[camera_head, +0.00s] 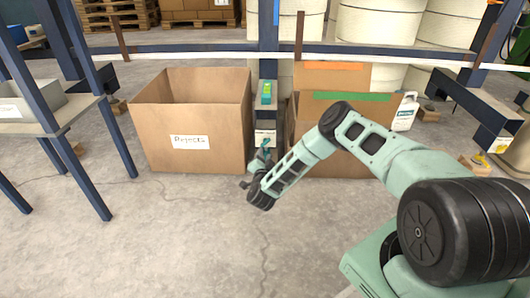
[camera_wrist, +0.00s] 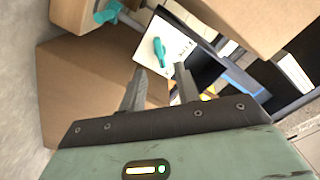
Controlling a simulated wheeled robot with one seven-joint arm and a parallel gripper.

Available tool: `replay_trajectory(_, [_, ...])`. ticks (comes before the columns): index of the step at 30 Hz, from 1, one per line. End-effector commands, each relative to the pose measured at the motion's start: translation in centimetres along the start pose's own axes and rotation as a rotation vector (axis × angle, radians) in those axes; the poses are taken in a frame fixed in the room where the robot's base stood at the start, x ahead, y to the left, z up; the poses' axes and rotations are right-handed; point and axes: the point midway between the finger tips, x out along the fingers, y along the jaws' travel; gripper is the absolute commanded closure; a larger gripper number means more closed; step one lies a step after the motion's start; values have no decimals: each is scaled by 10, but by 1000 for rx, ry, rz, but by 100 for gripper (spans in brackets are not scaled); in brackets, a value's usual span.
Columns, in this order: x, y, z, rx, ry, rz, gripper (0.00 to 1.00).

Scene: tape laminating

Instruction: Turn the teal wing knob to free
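The teal wing knob (camera_wrist: 159,52) sits on a white plate (camera_wrist: 172,40) in the wrist view, just beyond my fingertips. In the head view a small teal part, which looks like the same knob (camera_head: 264,144), shows low on the blue post, close to my gripper (camera_head: 262,157). In the wrist view my gripper (camera_wrist: 160,68) has its two fingers apart with nothing between them. The knob lies ahead of the gap between them, and I see no clear contact. The knob's exact turn angle is hard to tell.
An open cardboard box labelled Rejects (camera_head: 200,158) stands left of the post, and another cardboard box (camera_head: 350,162) stands right of it. A teal-topped unit (camera_head: 266,94) is higher on the post. Another teal piece (camera_wrist: 107,12) shows in the wrist view. The floor in front is clear.

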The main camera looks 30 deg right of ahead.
Motion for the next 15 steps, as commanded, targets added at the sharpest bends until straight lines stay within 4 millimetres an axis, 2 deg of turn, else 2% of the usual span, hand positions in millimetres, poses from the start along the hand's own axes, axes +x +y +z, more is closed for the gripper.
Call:
replay_trajectory(1, [12,4,3,2,5,-1,68])
replay_trajectory(6, [43,3,2,2,4,-1,68])
replay_trajectory(10, [59,2,2,0,2,-1,68])
replay_trajectory(15, [70,0,0,1,0,0,68])
